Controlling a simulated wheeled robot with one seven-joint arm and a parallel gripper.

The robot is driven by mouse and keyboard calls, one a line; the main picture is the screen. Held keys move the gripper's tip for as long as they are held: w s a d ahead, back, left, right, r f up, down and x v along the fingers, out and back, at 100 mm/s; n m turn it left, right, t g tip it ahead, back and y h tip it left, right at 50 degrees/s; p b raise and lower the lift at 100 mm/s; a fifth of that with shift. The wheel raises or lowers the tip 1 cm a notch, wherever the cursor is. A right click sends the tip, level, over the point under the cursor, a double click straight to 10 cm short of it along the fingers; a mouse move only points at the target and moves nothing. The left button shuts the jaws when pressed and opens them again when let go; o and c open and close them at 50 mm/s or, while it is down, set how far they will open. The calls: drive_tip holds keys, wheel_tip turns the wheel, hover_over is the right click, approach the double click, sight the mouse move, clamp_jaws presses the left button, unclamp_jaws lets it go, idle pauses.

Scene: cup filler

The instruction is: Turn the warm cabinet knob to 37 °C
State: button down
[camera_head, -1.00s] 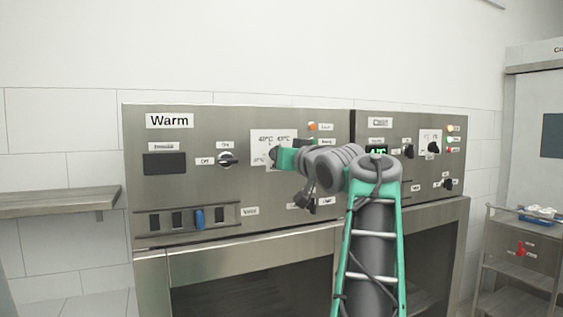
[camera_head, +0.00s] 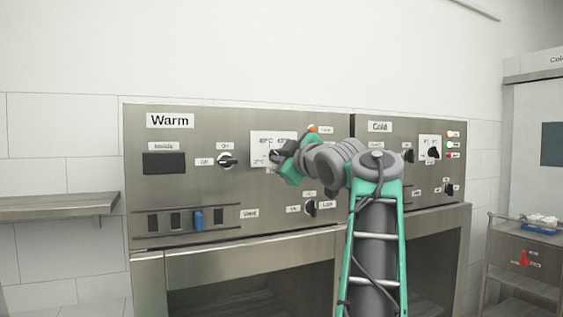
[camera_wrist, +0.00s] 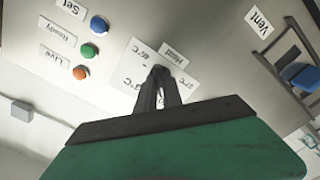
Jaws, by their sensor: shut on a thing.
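The warm cabinet (camera_head: 220,130) is the left steel panel, marked "Warm". Its temperature dial plate (camera_head: 258,139) is white with °C marks around it. My gripper (camera_head: 277,157) is at the middle of this plate, shut on the dark warm cabinet knob (camera_head: 272,155). In the wrist view the dark fingers of my gripper (camera_wrist: 160,72) meet over the centre of the dial plate (camera_wrist: 134,66). They hide most of the knob, so where its pointer stands cannot be told. The marks look upside down there.
The left panel also has an on/off switch (camera_head: 227,160), a dark display (camera_head: 164,163), a blue vent slider (camera_head: 199,219) and a lock switch (camera_head: 310,208). The cold cabinet (camera_head: 470,130) adjoins on the right. A cart (camera_head: 515,262) stands at far right, a shelf (camera_head: 60,205) at left.

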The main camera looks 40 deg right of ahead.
drive_tip(key=shift+f+n+b, duration=0.1)
drive_tip(key=shift+n+b, duration=0.85)
drive_tip(key=shift+n, duration=3.25)
drive_tip(key=c, duration=1.5)
unclamp_jaws()
drive_tip(key=b+v, duration=0.1)
drive_tip(key=v, duration=0.7)
drive_tip(key=shift+b, duration=0.35)
